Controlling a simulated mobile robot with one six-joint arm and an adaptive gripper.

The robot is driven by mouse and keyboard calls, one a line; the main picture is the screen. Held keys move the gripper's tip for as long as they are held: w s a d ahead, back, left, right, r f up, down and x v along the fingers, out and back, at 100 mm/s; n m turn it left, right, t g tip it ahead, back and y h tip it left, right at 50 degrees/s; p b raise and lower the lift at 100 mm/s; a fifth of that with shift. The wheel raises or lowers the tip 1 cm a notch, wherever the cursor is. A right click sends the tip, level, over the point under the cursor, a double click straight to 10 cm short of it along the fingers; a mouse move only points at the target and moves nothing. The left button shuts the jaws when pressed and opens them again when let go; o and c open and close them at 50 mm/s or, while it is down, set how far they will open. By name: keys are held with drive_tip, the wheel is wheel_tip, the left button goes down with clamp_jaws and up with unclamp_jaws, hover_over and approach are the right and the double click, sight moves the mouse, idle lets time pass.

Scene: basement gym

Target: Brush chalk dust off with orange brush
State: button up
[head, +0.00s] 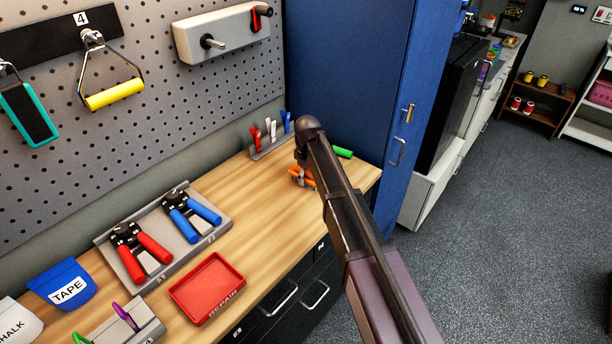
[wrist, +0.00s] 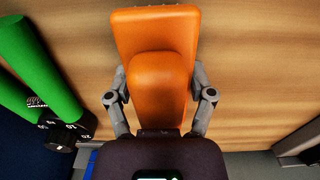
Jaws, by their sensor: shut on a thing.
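The orange brush (wrist: 157,35) shows in the wrist view as a broad block with a smaller raised orange grip on it. In the head view, my gripper (head: 302,177) is low over the far right end of the wooden bench, mostly hidden behind my arm. Small orange parts of the brush show beside it. I cannot tell whether the brush touches the bench. I make out no chalk dust.
A green-handled item (head: 343,152) lies close to my gripper; it also shows in the wrist view (wrist: 40,75). A blue cabinet (head: 345,70) stands behind. A clip rack (head: 270,146), a grey tray (head: 180,235) and a red repair tray (head: 207,288) stand left. Bare bench (head: 250,205) lies between.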

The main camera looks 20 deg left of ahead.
drive_tip(key=shift+d, duration=0.1)
drive_tip(key=shift+s+d, duration=0.35)
drive_tip(key=shift+d, duration=0.45)
drive_tip(key=shift+s+d, duration=0.35)
drive_tip(key=shift+d, duration=0.4)
drive_tip(key=shift+r, duration=0.1)
drive_tip(key=shift+r+p, duration=2.95)
drive_tip(key=shift+p, duration=0.2)
drive_tip(key=shift+r+p, duration=1.5)
drive_tip(key=shift+r, duration=0.05)
